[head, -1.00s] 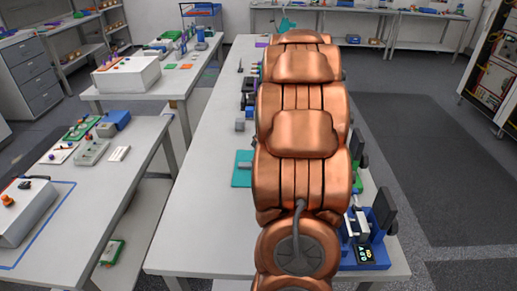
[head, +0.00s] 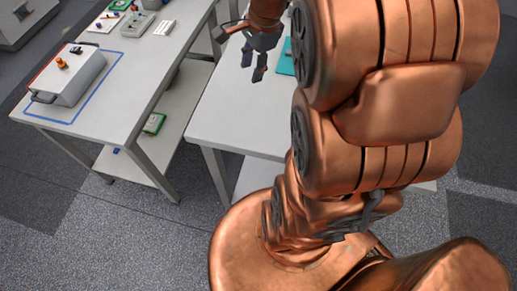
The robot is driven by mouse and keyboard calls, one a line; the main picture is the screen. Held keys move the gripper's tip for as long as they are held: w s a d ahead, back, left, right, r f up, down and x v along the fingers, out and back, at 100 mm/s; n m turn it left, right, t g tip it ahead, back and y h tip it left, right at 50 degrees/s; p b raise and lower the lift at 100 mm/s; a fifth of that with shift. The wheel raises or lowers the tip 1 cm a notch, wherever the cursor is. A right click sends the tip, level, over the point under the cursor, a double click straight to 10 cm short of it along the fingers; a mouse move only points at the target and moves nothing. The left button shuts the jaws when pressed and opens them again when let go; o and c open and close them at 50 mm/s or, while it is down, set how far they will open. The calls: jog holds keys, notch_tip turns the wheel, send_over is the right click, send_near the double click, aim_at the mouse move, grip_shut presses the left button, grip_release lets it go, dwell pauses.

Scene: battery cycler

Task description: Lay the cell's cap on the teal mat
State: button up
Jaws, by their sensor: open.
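A strip of the teal mat (head: 286,62) shows on the white bench in the head view, at the top just left of my arm. The rest of the mat is hidden behind my arm. My gripper (head: 254,66) is open and points down over the bench, to the left of the mat. Nothing shows between its fingers. The cell and its cap cannot be seen in this view.
The white bench (head: 240,115) has bare surface in front of my gripper. On the left, another table (head: 135,85) holds a grey box with a handle (head: 70,75), inside a blue outline. A green board (head: 153,123) lies on its lower shelf. My arm hides the right side.

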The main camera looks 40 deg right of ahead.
jog(key=s+a+f+n+g, duration=0.1)
jog(key=s+a+n, duration=0.5)
jog(key=s+n, duration=0.3)
jog(key=s+a+f+n+g+h, duration=0.1)
jog(key=s+a+n+g, duration=0.1)
jog(key=s+a+n, duration=0.4)
jog(key=s+n, duration=0.4)
jog(key=shift+a+h, duration=0.3)
jog(key=shift+d, duration=0.1)
